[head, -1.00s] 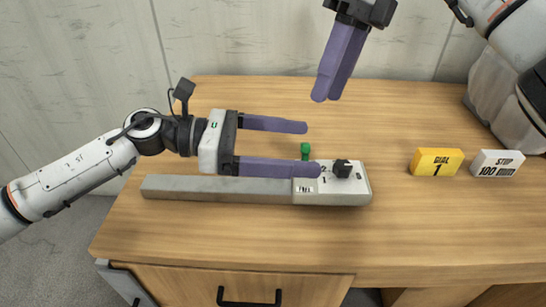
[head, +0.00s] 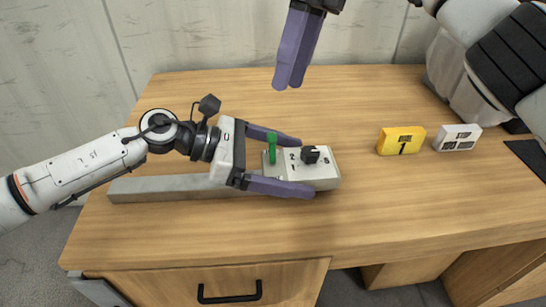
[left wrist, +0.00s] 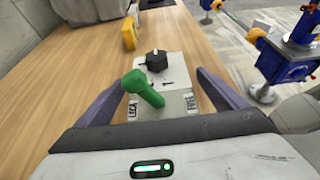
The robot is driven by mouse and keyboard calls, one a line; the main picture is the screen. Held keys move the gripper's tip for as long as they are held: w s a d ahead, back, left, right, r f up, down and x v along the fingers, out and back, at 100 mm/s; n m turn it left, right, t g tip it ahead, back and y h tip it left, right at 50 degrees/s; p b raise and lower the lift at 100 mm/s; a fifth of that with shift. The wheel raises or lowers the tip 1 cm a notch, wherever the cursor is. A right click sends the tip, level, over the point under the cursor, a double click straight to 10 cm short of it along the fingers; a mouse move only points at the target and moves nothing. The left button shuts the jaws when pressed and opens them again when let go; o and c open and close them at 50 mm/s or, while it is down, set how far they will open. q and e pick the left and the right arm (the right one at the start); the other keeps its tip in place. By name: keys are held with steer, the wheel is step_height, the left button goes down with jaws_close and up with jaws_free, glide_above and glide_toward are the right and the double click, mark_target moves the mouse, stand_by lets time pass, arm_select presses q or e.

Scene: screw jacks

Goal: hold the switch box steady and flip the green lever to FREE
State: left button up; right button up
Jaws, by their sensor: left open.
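The switch box (head: 325,170) is a pale box at the right end of a long grey bar (head: 160,188) on the desk. It has a black knob (head: 311,155) and a green lever (head: 272,148) on top. In the left wrist view the lever (left wrist: 145,88) stands between a LOCK label at left and a FREE label (left wrist: 190,103) at right; its exact tilt is unclear. My left gripper (head: 304,166) is open, with its fingers along opposite sides of the box; contact cannot be told. My right gripper (head: 289,86) hangs above and behind the box, empty, fingers close together.
A drawer with a black handle (head: 230,293) is below the front edge.

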arm_select(q)
steer(key=shift+d+f, duration=0.1)
steer(key=shift+d, duration=0.15)
